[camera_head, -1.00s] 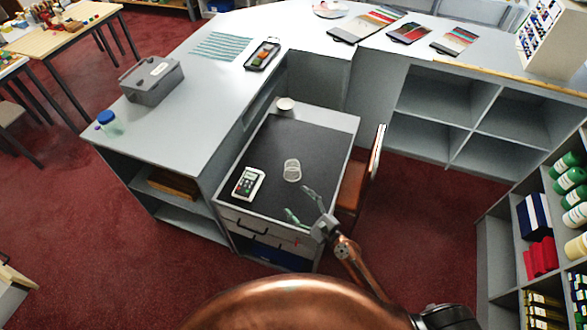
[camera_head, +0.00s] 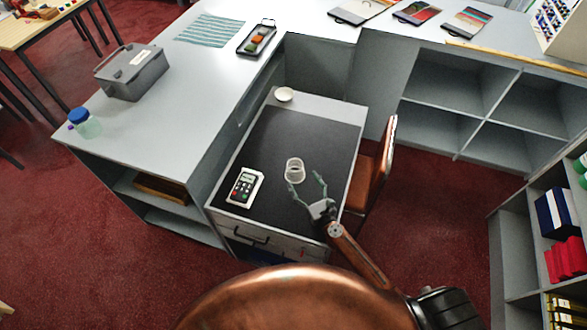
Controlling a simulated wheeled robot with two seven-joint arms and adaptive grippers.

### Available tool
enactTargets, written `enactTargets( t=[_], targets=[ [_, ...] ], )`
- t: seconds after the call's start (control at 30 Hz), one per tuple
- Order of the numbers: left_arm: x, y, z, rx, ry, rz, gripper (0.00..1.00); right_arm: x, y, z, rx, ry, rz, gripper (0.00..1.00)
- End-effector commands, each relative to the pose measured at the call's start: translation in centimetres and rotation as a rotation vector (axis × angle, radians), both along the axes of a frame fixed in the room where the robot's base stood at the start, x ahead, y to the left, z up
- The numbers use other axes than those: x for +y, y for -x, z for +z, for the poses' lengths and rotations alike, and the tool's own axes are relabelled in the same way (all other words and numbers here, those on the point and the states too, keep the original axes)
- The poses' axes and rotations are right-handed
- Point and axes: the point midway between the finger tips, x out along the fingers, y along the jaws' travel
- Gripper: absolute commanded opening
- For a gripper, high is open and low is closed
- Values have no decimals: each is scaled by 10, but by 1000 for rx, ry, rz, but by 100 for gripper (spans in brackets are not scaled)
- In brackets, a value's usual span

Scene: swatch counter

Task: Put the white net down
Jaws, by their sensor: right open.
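The white net (camera_head: 295,168) looks like a small pale ring-shaped piece. It rests on the dark top of the drawer unit (camera_head: 270,140), right of the middle. My right gripper (camera_head: 305,181) comes in from the lower right with its two greenish fingers spread, empty. Its fingertips are just in front of the net and to its right; the left fingertip appears beside the net's lower edge. I cannot tell whether it touches. My left gripper is not in view.
A white calculator-like device (camera_head: 244,187) lies left of the net, and a small white bowl (camera_head: 284,94) stands at the back of the unit. A brown chair (camera_head: 372,178) stands close on the right. The dark top between bowl and net is clear.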

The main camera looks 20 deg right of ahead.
Motion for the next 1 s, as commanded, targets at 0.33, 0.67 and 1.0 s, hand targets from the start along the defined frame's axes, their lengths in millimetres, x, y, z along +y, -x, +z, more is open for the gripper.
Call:
enactTargets(
  t=[0.33, 0.67, 1.0],
  targets=[
    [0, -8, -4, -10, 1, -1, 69, 0, -25, -6, 0, 0, -8, 71],
    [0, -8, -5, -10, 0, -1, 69, 9, -68, -6, 2, 0, -6, 71],
    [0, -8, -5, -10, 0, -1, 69, 12, -75, -6, 2, -1, -5, 71]
  ],
)
